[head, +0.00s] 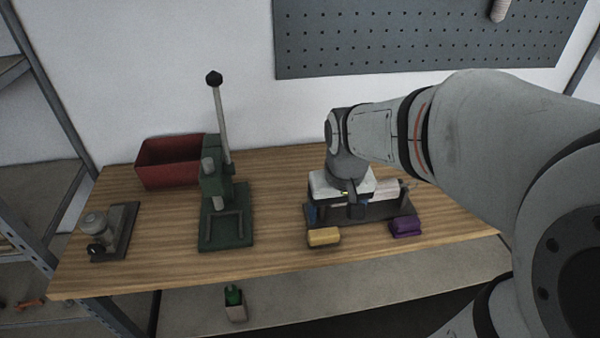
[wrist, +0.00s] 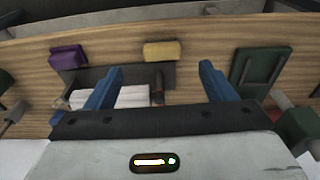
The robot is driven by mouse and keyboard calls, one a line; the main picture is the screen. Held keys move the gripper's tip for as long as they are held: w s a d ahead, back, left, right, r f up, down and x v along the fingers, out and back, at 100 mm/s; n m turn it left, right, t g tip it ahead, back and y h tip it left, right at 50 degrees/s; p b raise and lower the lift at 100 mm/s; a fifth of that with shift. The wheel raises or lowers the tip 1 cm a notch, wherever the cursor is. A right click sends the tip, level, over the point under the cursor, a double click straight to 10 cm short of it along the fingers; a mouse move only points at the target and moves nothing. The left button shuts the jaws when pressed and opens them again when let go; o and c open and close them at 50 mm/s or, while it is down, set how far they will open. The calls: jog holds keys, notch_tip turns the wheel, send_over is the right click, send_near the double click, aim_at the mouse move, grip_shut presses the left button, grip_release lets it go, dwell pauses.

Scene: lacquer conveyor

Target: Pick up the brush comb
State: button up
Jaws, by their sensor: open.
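My gripper (wrist: 161,70) has two blue fingers spread wide apart with nothing held between them. In the head view my gripper (head: 338,212) points down over a dark grey base (head: 400,212) at the right of the bench. In the wrist view a small dark brown piece (wrist: 158,86) stands at the end of this base, between the fingers and below them. A yellow block (head: 323,237) and a purple block (head: 405,227) lie at the base's front edge. I cannot tell for sure which thing is the brush comb. My gripper hides part of the base.
A green lever press (head: 226,225) stands left of my gripper, its lever rising high. A red bin (head: 168,162) is behind it, and a small grey device (head: 110,232) is at the far left. A pegboard (head: 420,40) hangs behind.

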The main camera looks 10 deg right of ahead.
aim_at(324, 232)
jog(key=o, duration=0.4)
jog(key=shift+g, duration=0.8)
jog(key=w+f, duration=0.2)
jog(key=f, duration=0.1)
jog(key=w+f+b, duration=0.1)
jog(key=w+f, duration=0.1)
jog(key=f, duration=0.1)
jog(key=w+f+b, duration=0.1)
jog(key=w+f, duration=0.1)
jog(key=f, duration=0.1)
jog(key=shift+w+f, duration=0.1)
jog(key=shift+f, duration=0.15)
jog(key=shift+w+f+p, duration=0.2)
jog(key=shift+f+p, duration=0.2)
jog(key=shift+f, duration=3.5)
